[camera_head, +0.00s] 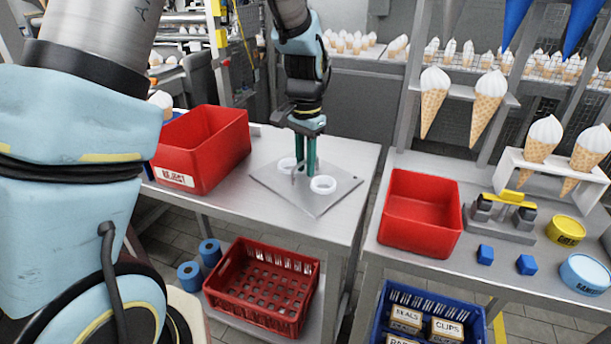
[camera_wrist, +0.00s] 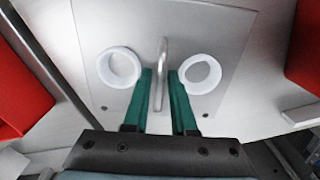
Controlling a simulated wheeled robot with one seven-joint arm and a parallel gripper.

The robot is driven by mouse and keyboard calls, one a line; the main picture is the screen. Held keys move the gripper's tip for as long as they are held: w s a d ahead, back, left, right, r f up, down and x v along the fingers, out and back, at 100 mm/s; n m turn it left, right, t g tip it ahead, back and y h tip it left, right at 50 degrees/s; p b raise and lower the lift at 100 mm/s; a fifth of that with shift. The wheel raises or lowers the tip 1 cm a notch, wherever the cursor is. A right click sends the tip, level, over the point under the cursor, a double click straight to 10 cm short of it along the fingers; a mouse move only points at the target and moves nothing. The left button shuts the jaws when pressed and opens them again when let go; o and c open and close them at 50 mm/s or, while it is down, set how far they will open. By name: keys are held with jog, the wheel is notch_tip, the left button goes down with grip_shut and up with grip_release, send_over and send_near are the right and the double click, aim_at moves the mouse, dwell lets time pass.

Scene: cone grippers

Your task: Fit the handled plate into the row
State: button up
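The handled plate (camera_head: 315,206) is a thin grey metal sheet lying flat on the left table, with two white rings and an upright bar handle. In the wrist view the plate (camera_wrist: 205,38) fills the middle, with its handle (camera_wrist: 162,50) between the left ring (camera_wrist: 104,68) and the right ring (camera_wrist: 216,72). My gripper (camera_head: 305,170) points down over the plate. Its green fingers (camera_wrist: 161,76) stand apart, one on each side of the handle, with visible gaps. I cannot tell how low the fingertips are. No row with a clear slot for the plate can be made out.
A red reject bin (camera_head: 222,150) stands left of the plate, near it. Another red bin (camera_head: 408,235) is on the right table, beside a yellow-topped grey fixture (camera_head: 500,225) and blue blocks (camera_head: 486,254). Cones (camera_head: 434,100) hang at upper right. A gap separates the tables.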

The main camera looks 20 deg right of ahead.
jog(key=shift+c, duration=0.4)
grip_shut()
jog(key=shift+r, duration=0.1)
dwell(0.8)
